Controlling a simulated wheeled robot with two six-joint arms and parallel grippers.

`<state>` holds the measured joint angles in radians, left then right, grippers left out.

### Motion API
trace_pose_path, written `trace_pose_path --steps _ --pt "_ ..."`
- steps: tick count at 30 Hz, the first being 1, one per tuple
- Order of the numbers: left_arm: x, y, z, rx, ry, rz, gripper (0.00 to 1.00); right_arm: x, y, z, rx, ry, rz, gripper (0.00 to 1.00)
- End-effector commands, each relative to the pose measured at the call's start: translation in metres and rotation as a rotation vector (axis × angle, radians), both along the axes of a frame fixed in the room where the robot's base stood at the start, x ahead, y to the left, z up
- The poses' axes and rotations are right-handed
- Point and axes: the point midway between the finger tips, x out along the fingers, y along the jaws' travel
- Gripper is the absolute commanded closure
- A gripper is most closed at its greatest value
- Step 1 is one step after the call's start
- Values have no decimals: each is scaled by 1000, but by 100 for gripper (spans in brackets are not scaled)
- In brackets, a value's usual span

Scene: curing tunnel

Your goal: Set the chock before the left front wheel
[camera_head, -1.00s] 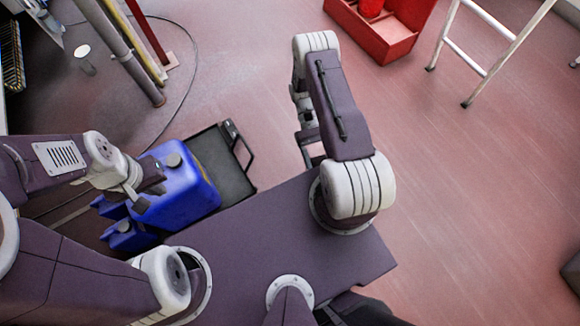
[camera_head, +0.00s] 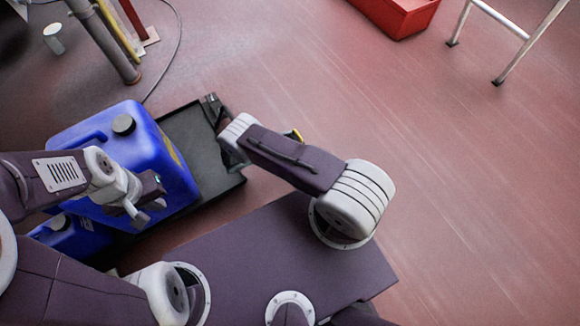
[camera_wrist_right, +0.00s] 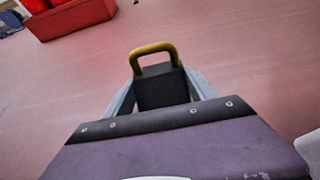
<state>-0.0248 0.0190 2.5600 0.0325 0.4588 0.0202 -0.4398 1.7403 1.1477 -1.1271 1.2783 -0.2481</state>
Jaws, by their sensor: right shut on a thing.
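My right gripper (camera_wrist_right: 160,92) is shut on the chock (camera_wrist_right: 162,78), a black block with a yellow loop handle, in the right wrist view. In the head view my right forearm hides most of this; a small yellow bit (camera_head: 296,135) shows behind it. A low black cart (camera_head: 190,130) carries blue canisters (camera_head: 135,150); the right arm's far end is close to its right edge. I cannot clearly make out the left front wheel. My left gripper (camera_head: 145,205) is in front of the larger canister; whether its jaws are open is unclear.
A red box (camera_head: 400,18) stands on the floor at the top, with pale ladder-like legs (camera_head: 495,35) to its right. A post (camera_head: 105,45), a cable and a small white cylinder (camera_head: 53,38) are at upper left. The reddish floor at right is clear.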

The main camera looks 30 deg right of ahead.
Motion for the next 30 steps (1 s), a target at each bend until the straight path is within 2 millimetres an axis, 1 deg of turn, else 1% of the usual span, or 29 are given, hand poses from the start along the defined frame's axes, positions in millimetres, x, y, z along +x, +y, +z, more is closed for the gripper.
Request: trace_pose_path --steps 2,4,5,8,9,12,17,20,21,23,24,27,30 --pt "0 0 0 0 0 0 100 1 0 1 -1 -1 3 97" --pt "0 0 -4 0 0 0 100 0 0 -5 -1 0 1 97" --pt "0 0 -8 0 0 0 100 0 0 -9 -1 0 1 97" --pt "0 0 -26 0 0 0 100 -1 0 -33 -1 1 -1 97" --pt "0 0 -35 0 0 0 100 0 0 -43 -1 0 -1 97" --pt "0 0 -50 0 0 0 100 -1 0 -64 -1 1 -2 97" --pt "0 0 -50 0 0 0 100 0 0 -65 -1 0 -2 97" --pt "0 0 -65 0 0 0 100 -1 0 -83 -1 0 -2 97" --pt "0 0 -73 0 0 0 100 -1 -1 -92 -1 0 -2 97" --pt "0 0 -81 0 0 0 100 -1 -1 -102 -2 0 -3 97" --pt "0 0 -82 0 0 0 100 -1 0 -103 -1 -1 -3 97" --pt "0 0 -77 0 0 0 100 0 0 -98 -1 -1 -3 96" --pt "0 0 -77 0 0 0 100 0 0 -98 -1 -1 -3 96"
